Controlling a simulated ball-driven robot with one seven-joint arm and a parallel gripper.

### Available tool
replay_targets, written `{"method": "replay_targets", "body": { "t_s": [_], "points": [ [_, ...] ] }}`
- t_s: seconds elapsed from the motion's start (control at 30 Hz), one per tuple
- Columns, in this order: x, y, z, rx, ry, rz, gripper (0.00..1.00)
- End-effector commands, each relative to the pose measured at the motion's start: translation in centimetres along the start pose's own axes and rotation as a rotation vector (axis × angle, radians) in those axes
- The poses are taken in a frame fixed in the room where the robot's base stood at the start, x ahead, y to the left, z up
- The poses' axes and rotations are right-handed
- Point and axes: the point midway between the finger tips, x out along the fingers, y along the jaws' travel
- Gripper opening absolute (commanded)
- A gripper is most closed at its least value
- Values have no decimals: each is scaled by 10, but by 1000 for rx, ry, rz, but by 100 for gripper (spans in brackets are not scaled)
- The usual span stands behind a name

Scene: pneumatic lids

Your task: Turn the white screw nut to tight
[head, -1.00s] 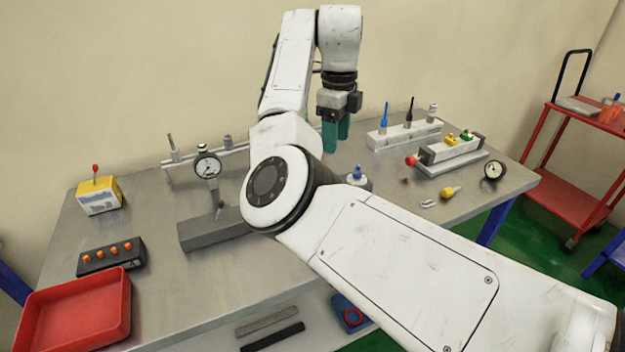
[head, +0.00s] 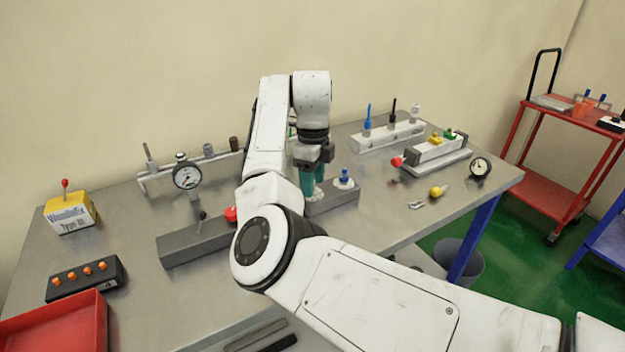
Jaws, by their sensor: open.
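My gripper (head: 311,190) points down with its teal fingers over the right part of a long grey block (head: 196,244) on the bench. The fingers are open. Their tips are low, at or just above the block's top. I cannot clearly make out a white screw nut; a part between or behind the fingers may be hidden. A blue knob on a white collar (head: 344,184) stands upright on the block's right end, just right of the fingers. A red knob (head: 231,214) and a small dark lever (head: 202,216) are farther left on the block, partly beside my arm.
A dial gauge (head: 187,177) stands behind the block. A yellow box (head: 70,213), an orange-button box (head: 87,279) and a red tray (head: 55,325) are at left. At right are a valve rail (head: 388,138), a clamp fixture (head: 437,154), a yellow bulb-shaped part (head: 437,191) and a small gauge (head: 479,168).

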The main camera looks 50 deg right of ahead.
Motion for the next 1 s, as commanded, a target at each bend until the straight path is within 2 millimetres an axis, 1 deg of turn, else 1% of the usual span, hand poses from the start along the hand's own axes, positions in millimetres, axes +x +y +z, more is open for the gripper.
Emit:
{"method": "replay_targets", "body": {
  "t_s": [0.1,0.33,0.37,0.87,0.9,1.0],
  "points": [
    [4,0,0,0,0,0,52],
    [5,0,0,-1,-1,0,52],
    [4,0,0,0,-1,0,50],
    [4,0,0,-1,0,0,3],
    [4,0,0,-1,0,0,0],
    [4,0,0,-1,0,0,0]
  ]
}}
